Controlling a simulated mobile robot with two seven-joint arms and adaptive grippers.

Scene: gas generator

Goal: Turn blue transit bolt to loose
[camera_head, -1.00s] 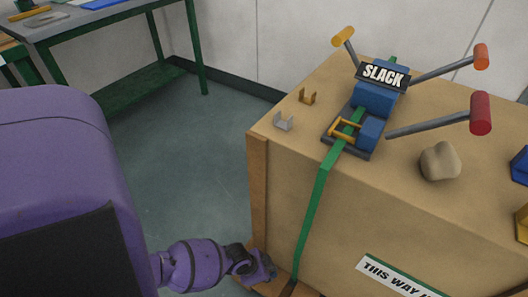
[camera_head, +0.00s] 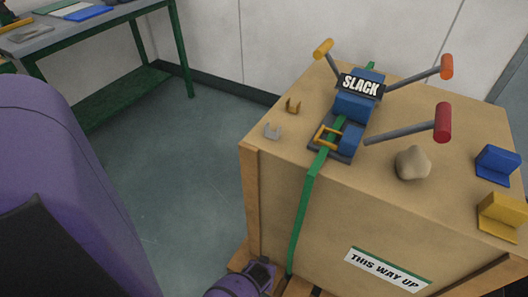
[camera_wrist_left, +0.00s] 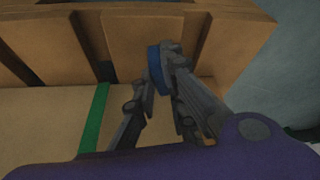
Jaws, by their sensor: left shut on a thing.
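The blue transit bolt (camera_wrist_left: 154,70) shows in the left wrist view as a blue rounded piece at the pallet's wooden boards. My left gripper (camera_wrist_left: 164,66) has its fingers closed on either side of it. In the head view my left gripper (camera_head: 262,274) is low, at the crate's bottom left corner by the pallet (camera_head: 298,288). The bolt cannot be made out there. How far it is turned cannot be told. My right gripper is not in view.
The crate (camera_head: 305,215) carries a green strap (camera_head: 303,222), a blue ratchet unit with a SLACK sign (camera_head: 360,87) and several levers. A beige lump (camera_head: 412,162) and blue and yellow brackets lie on top. A green-legged bench (camera_head: 110,50) stands back left. Floor left of the crate is clear.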

